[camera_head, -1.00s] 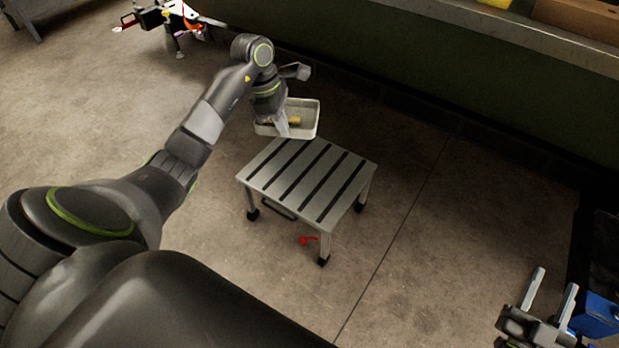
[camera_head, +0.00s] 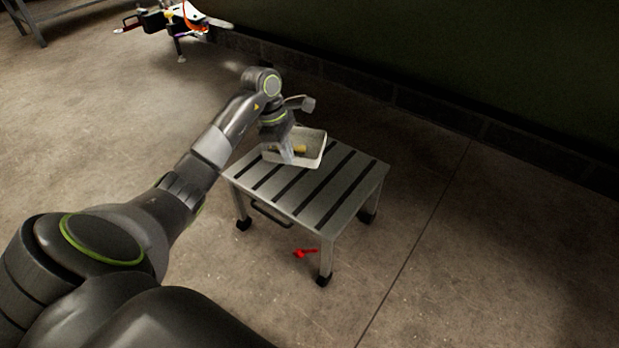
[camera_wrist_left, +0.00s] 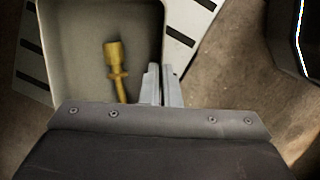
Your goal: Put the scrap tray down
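The scrap tray (camera_head: 312,148) is a pale, shallow box at the far end of the slatted metal step stool (camera_head: 318,192). A small yellow-brass fitting (camera_wrist_left: 114,66) lies inside it. My left gripper (camera_head: 290,155) is at the tray's near left wall. In the left wrist view its two fingers (camera_wrist_left: 162,84) are close together at the tray's wall, apparently with the wall between them. The tray looks over the stool top; whether it touches the slats I cannot tell. My right gripper is in neither current view.
A red object (camera_head: 305,253) lies on the floor under the stool's front edge. A stand with a white and orange device (camera_head: 172,20) is at the back left. A green wall runs along the back. The floor right of the stool is clear.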

